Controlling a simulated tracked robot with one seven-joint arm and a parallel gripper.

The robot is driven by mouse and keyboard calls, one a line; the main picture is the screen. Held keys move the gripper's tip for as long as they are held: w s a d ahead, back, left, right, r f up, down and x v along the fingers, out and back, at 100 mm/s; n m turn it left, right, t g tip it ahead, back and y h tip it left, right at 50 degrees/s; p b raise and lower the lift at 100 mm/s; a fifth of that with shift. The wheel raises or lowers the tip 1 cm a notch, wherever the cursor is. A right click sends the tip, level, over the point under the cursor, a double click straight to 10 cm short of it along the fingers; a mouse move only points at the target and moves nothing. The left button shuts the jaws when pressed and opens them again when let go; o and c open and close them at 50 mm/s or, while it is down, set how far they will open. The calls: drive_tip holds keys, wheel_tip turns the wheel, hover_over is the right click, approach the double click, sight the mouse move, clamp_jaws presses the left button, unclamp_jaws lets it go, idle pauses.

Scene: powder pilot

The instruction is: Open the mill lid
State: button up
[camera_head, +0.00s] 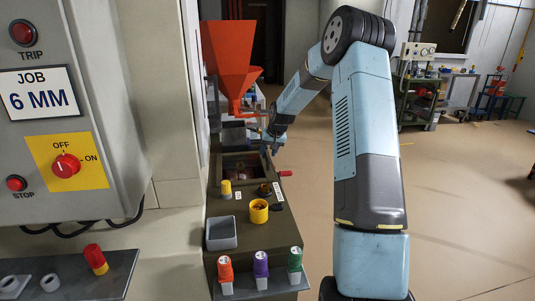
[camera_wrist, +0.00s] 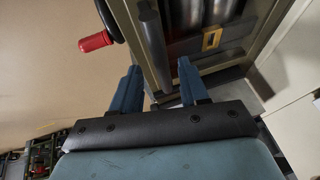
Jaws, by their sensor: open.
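The mill is an olive cabinet (camera_head: 258,228) with an orange hopper (camera_head: 229,62) above its far part. A dark recess (camera_head: 240,165) shows in its top; I cannot tell which part is the lid. In the wrist view, grey metal rollers (camera_wrist: 185,14) lie beside a long grey bar (camera_wrist: 152,42), and a brass-coloured plate (camera_wrist: 211,39) sits near them. My gripper (camera_wrist: 158,66) is open, its two blue fingers apart with part of the mill's edge seen between them. In the head view, my gripper (camera_head: 268,141) is at the mill's far right edge, partly hidden; contact is unclear.
A red crank handle (camera_wrist: 97,41) sticks out from the mill's side; it also shows in the head view (camera_head: 285,173). A control panel (camera_head: 65,110) is at left.

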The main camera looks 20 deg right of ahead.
drive_tip(key=shift+w+a+f, duration=0.1)
drive_tip(key=shift+w+f, duration=0.2)
drive_tip(key=shift+f, duration=0.35)
clamp_jaws()
idle(0.4)
